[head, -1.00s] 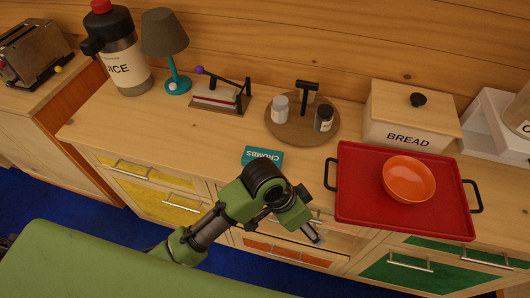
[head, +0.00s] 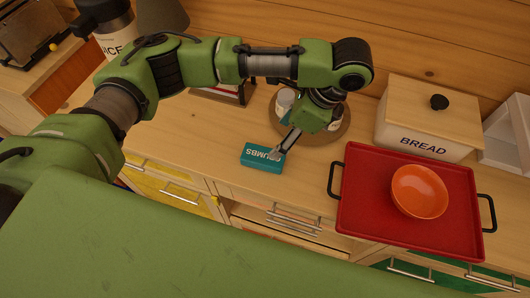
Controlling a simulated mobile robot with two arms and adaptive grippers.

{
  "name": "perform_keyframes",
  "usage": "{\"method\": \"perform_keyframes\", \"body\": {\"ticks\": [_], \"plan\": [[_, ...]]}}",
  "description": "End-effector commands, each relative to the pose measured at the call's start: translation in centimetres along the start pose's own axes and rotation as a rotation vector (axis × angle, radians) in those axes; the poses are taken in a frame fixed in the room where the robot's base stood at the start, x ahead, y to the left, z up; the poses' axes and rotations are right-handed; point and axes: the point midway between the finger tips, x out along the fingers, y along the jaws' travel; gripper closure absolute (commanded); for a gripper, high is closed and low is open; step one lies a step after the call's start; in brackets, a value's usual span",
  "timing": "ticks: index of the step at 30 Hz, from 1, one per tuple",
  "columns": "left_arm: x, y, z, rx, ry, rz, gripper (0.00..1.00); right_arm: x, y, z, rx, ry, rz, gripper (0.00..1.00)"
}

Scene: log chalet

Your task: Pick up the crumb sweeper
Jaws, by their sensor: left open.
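The crumb sweeper (head: 258,160) is a small teal block with white "CRUMBS" lettering, lying on the wooden counter near its front edge. My left gripper (head: 284,150) points down at its right end, from the upper right. The gripper is open, and its fingertips overlap the end of the lettering in the picture. I cannot tell whether they touch the sweeper. My right gripper is not in view.
A red tray (head: 358,215) with an orange bowl (head: 419,190) lies right of the sweeper. A bread box (head: 426,120) stands behind it. A round wooden stand (head: 337,132) with small jars is just behind the gripper. Bare counter lies left of the sweeper.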

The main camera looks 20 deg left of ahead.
Motion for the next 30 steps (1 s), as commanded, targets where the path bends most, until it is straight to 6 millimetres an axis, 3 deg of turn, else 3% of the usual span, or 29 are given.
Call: {"method": "perform_keyframes", "body": {"ticks": [10, 19, 25, 30], "plan": [[6.5, 0.1, -0.1, 0.0, 0.001, 0.005, 0.38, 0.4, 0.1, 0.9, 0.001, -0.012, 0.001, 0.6], [8.7, 0.0, 0.0, -0.001, 0.0, 0.002, 0.38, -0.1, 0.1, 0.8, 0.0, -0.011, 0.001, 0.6], [11.8, -0.1, -0.1, -0.002, -0.001, 0.002, 0.38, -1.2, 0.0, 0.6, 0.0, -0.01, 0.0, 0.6], [13.2, -0.1, -0.2, 0.001, 0.0, 0.001, 0.38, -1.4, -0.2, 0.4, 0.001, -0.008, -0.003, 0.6]]}}
